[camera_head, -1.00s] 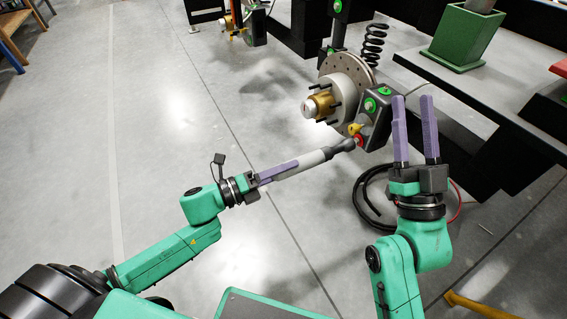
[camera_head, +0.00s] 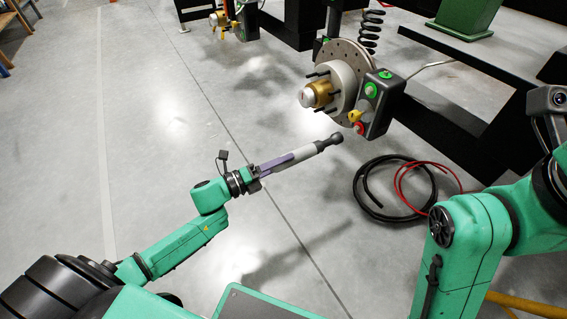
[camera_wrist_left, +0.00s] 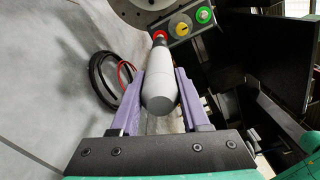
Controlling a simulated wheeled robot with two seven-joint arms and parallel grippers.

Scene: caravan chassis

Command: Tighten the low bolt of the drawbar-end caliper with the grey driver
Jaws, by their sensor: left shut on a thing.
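The dark caliper (camera_head: 378,112) sits on the brake disc (camera_head: 345,60). Its lowest marked spot is a red-ringed bolt (camera_head: 359,128), with a yellow piece (camera_head: 353,116) and green-ringed spots (camera_head: 371,90) above. My left gripper (camera_head: 278,163) is shut on the grey driver (camera_head: 305,154), which points up and right. The driver's dark tip ends a little short of the red-ringed bolt in the head view. In the left wrist view, the driver (camera_wrist_left: 160,85) lies between the purple fingers, its tip overlapping the red ring (camera_wrist_left: 160,36). My right gripper's fingers are out of view.
A coiled black hose (camera_head: 365,200) and a red hose (camera_head: 402,178) lie on the floor below the caliper. A coil spring (camera_head: 371,32) stands behind the disc. Black chassis beams (camera_head: 465,115) run at the right. The floor at the left is open.

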